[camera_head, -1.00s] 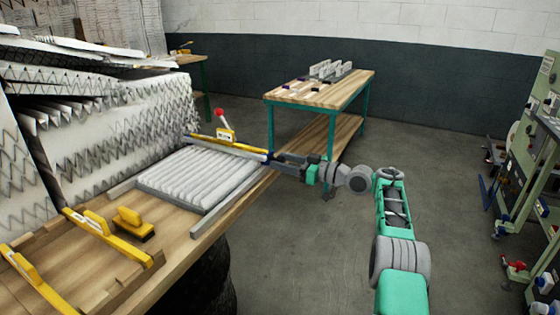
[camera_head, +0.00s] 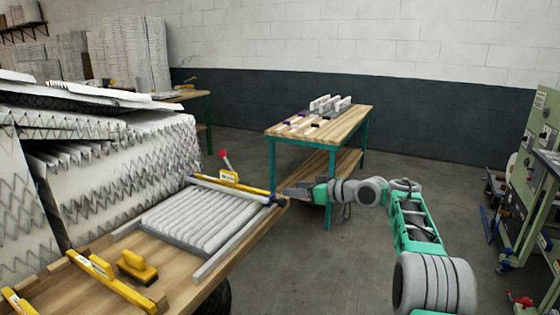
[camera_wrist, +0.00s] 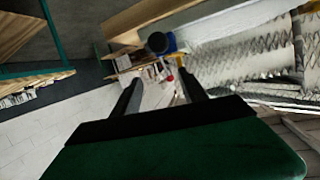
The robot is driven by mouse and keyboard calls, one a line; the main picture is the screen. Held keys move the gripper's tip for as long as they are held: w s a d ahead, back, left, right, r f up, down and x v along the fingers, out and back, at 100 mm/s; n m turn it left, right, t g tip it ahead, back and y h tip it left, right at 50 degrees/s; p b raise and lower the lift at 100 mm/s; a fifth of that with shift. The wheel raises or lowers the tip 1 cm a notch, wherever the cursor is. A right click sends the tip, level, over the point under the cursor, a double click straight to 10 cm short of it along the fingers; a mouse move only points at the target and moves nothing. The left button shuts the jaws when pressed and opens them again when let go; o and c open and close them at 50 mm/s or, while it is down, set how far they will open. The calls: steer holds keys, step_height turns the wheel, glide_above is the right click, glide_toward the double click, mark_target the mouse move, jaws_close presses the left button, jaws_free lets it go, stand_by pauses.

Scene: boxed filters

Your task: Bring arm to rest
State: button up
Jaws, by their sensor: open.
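My gripper (camera_head: 290,190) is at the right end of the wooden workbench (camera_head: 190,288), close to the end of a yellow clamp bar (camera_head: 232,186). In the wrist view my gripper's two fingers (camera_wrist: 158,92) are apart with nothing held between them. My arm stretches from the lower right of the head view toward the bench corner. Whether the fingertips touch the clamp bar cannot be told. A white pleated filter (camera_head: 205,218) lies flat in a frame on the bench, behind the clamp bar's near side.
Stacked pleated filters (camera_head: 110,165) fill the left. A yellow-handled tool (camera_head: 137,266) and another yellow bar (camera_head: 110,280) lie on the bench. A second table (camera_head: 335,125) with green legs stands behind. A green machine rack (camera_head: 535,170) is at right. The floor between is open.

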steer(key=s+r+m+h+p, duration=0.2)
steer(key=s+r+h, duration=0.15)
steer(key=s, duration=0.25)
steer(key=s+d+f+m+g+h+p, duration=0.2)
steer(key=s+f, duration=0.1)
steer(key=s, duration=0.9)
steer(key=s+d+f+m+g+h+p, duration=0.1)
steer(key=s+d+f+m+g+h, duration=0.1)
steer(key=s, duration=1.1)
steer(key=s+d+f+m+g+h+p, duration=0.2)
steer(key=s+f, duration=0.3)
steer(key=s, duration=0.8)
steer(key=shift+d+m+h+p, duration=0.3)
steer(key=shift+d+m+h, duration=0.2)
steer(key=shift+d+h, duration=0.35)
